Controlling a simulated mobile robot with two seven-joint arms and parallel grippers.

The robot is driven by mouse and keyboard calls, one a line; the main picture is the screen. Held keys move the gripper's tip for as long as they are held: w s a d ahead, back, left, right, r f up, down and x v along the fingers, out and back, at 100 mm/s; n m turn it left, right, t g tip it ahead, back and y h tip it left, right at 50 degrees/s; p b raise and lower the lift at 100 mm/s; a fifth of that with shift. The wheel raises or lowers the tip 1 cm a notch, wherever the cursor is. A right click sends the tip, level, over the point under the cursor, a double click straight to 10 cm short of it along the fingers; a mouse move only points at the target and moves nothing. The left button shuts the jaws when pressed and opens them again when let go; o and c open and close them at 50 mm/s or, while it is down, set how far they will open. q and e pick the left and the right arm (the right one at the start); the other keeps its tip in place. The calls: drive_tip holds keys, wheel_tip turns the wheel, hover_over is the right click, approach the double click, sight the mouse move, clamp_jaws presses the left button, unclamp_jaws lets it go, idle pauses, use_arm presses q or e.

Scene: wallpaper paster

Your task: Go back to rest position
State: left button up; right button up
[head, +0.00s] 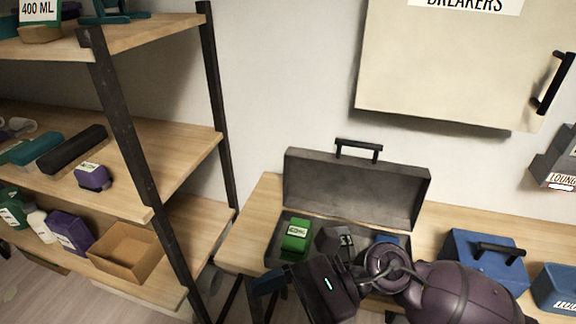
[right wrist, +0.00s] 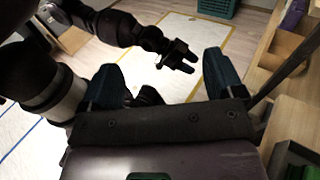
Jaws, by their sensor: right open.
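My right arm (head: 455,292) comes in from the lower right in the head view. Its gripper (head: 265,288) is at the bottom middle, in front of the open grey toolbox (head: 350,190). In the right wrist view the two teal fingers of my right gripper (right wrist: 160,64) stand wide apart with nothing held between them. My left arm (right wrist: 115,28) shows at the upper left of the right wrist view. Its small dark gripper (right wrist: 180,55) appears beyond the right fingers, over the floor; its opening is too small to judge. The left arm is outside the head view.
The toolbox holds a green box (head: 297,235) and other items on a wooden table (head: 250,225). Blue boxes, one a toolbox (head: 483,258), stand right. A shelf rack (head: 120,130) stands left. A breaker panel (head: 450,70) hangs above. Open floor (right wrist: 195,40) shows below.

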drive_tip(key=w+d+m+t+y, duration=0.4)
drive_tip(key=w+m+t+y, duration=0.25)
drive_tip(key=m+t, duration=0.95)
drive_tip(key=w+d+f+m+t+h, duration=0.25)
drive_tip(key=d+m+t+h, duration=0.2)
drive_tip(key=m, duration=0.55)
drive_tip(key=w+d+f+m+t+h, duration=0.1)
drive_tip(key=d+f+m+t+h, duration=0.3)
drive_tip(key=m, duration=0.7)
use_arm(q)
drive_tip(key=shift+s, duration=0.1)
use_arm(e)
drive_tip(key=s+d+f+m+g+h, duration=0.3)
drive_tip(key=s+d+f+m+h, duration=0.3)
drive_tip(key=d+f+m, duration=0.2)
drive_tip(key=s+d+f+m+g+h, duration=0.4)
drive_tip(key=s+d+f+m+h, duration=0.2)
drive_tip(key=f+m, duration=0.6)
drive_tip(key=shift+s+d+f+h, duration=0.4)
drive_tip(key=shift+d+h, duration=0.4)
drive_tip(key=shift+d, duration=0.35)
drive_tip(key=shift+g, duration=0.25)
drive_tip(key=shift+c, duration=0.2)
